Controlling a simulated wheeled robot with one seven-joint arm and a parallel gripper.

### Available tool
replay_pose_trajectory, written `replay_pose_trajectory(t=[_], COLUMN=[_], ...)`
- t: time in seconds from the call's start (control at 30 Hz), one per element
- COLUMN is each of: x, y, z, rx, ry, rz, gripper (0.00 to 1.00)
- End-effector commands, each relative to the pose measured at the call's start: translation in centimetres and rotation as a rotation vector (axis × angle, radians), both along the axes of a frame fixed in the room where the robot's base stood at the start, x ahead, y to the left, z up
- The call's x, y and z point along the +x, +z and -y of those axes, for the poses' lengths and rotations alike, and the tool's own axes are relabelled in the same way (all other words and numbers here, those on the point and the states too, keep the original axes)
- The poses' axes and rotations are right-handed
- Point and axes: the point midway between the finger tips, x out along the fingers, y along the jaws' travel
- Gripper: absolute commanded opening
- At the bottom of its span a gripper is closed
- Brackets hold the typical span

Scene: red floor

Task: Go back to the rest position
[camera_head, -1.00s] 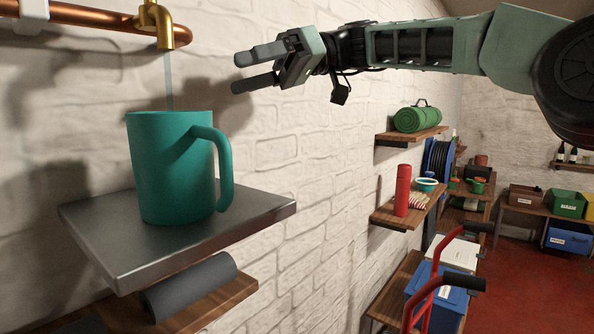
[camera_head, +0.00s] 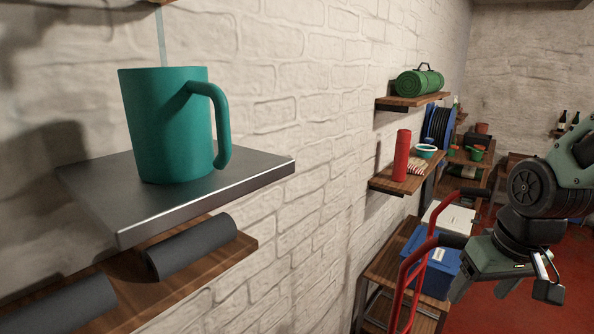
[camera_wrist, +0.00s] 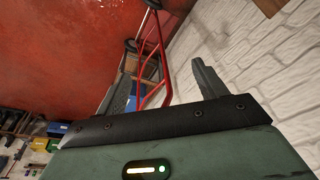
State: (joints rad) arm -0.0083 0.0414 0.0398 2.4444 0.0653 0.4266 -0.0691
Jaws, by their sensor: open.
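A teal mug (camera_head: 165,130) stands upright on a metal shelf (camera_head: 240,192) at the left of the head view, its handle toward the right. A thin stream of water (camera_head: 161,35) comes down behind its rim from above; the tap is cut off by the top edge. My arm is folded low at the right of the head view, well apart from the mug. My gripper (camera_wrist: 165,80) shows in the wrist view with its two fingers spread and nothing between them.
A red hand truck (camera_head: 405,285) stands by the wall near my arm, beside a blue box (camera_head: 432,262). Wall shelves hold a green roll (camera_head: 418,83) and a red flask (camera_head: 402,155). Dark rolls (camera_head: 192,247) lie on a wooden shelf below the mug. Red floor (camera_wrist: 60,55) is open beyond.

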Motion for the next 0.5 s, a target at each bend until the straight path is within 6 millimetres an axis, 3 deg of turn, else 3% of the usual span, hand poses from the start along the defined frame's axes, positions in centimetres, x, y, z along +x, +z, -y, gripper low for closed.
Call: replay_pose_trajectory(t=[0.13,0.2,0.27,0.5], x=[-4.0,-4.2,-5.0,-10.4], y=[-1.7,-2.3,-2.6,-3.8], z=[2.5,-0.9,-3.1,-11.4], rx=[-0.029,-0.020,-0.017,-0.023], ry=[-0.074,0.025,0.091,0.382], rz=[0.001,-0.016,-0.035,-0.120], gripper=[0.71,0.71,0.71,0.71])
